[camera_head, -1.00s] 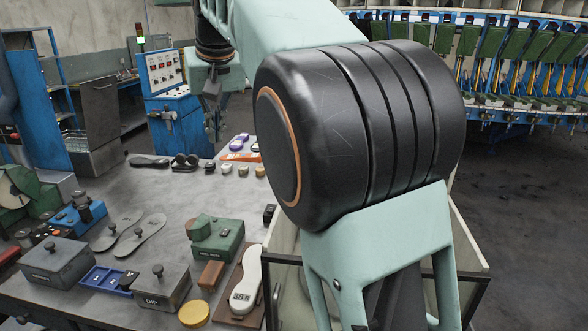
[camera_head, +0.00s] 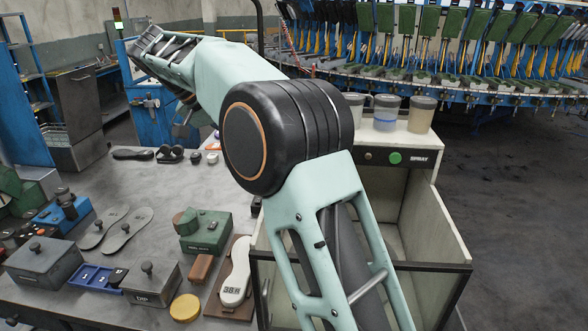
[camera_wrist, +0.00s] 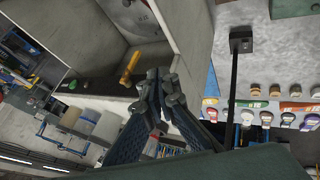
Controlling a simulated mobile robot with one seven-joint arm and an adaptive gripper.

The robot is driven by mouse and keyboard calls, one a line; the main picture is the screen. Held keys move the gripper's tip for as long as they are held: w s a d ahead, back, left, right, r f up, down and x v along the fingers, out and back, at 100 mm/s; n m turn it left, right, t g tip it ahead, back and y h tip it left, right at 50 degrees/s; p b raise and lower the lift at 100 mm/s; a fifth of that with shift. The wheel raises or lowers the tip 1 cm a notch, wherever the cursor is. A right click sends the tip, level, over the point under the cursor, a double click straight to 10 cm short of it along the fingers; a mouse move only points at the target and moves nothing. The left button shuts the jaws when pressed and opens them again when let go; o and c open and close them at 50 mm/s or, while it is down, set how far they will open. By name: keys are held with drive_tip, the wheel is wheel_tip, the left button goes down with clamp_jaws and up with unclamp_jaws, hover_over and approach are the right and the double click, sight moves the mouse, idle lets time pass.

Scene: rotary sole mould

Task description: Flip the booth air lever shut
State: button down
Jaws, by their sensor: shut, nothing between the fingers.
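The spray booth (camera_head: 450,165) stands at the right of the bench in the head view, its front panel marked SPRAY. A yellow lever (camera_wrist: 131,66), which looks like the air lever, sticks out from the booth's panel edge in the wrist view. I cannot see the lever in the head view, where my arm covers part of the booth. My gripper (camera_wrist: 158,86) is shut and empty, its fingertips a little to the right of and below the lever in the picture, apparently apart from it. In the head view my gripper (camera_head: 182,124) is small and partly hidden.
A green button (camera_head: 395,158) is on the booth panel. Several jars (camera_head: 386,112) stand on the booth top. A grey bench (camera_head: 140,190) carries shoe soles, a DIP box (camera_head: 150,287) and a green box (camera_head: 203,236). A mould carousel (camera_head: 450,60) is behind.

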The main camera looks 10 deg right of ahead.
drive_tip(key=d+f+p, duration=0.1)
drive_tip(key=d+f, duration=0.7)
drive_tip(key=d, duration=0.1)
drive_tip(key=shift+w+d, duration=0.25)
drive_tip(key=shift+w, duration=0.2)
